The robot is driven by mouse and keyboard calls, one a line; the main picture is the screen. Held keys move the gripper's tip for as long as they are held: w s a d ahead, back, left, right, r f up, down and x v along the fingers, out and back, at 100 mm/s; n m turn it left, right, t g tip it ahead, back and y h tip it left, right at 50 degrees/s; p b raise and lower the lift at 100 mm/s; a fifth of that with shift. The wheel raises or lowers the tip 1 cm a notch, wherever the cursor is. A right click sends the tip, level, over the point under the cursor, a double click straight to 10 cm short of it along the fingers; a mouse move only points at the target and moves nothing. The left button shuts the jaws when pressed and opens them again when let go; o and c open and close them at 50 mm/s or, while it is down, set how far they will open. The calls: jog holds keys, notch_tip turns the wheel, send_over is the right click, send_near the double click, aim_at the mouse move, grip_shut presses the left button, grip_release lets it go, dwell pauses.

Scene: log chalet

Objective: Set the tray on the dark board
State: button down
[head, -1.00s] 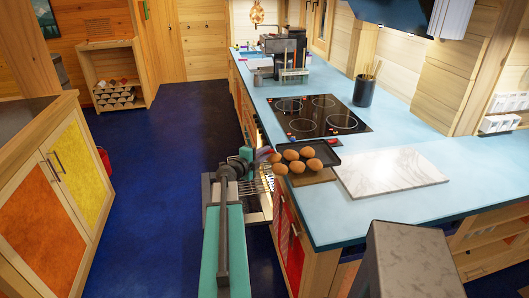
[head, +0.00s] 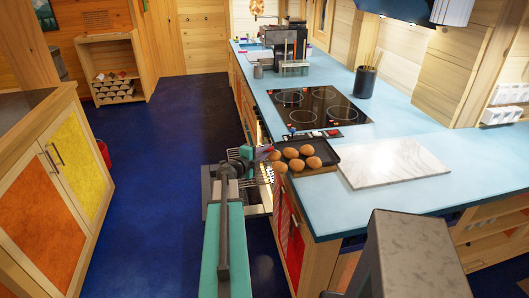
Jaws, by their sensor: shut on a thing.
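The dark tray (head: 330,154) carries several brown eggs (head: 299,151) and is over the front left corner of the blue counter. My gripper (head: 269,153) is shut on the tray's left edge; its fingertips are small and partly hidden. The dark board is largely hidden under the tray, with only a thin brown strip (head: 311,173) showing along the near side. I cannot tell whether the tray touches it.
A white marble slab (head: 392,162) lies just right of the tray. The black cooktop (head: 320,107) is behind it, with a dark utensil pot (head: 365,82) farther right. An open wire rack (head: 257,190) juts out below my gripper. The blue counter (head: 410,125) is clear behind the slab.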

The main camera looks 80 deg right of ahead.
jog(key=shift+f, duration=0.3)
dwell(0.5)
jog(key=c, duration=1.6)
grip_release()
jog(key=shift+o, duration=0.2)
jog(key=shift+f, duration=0.1)
jog(key=shift+a, duration=0.2)
jog(key=b+v, duration=0.2)
jog(key=v, duration=1.1)
jog(key=shift+w+a, duration=0.2)
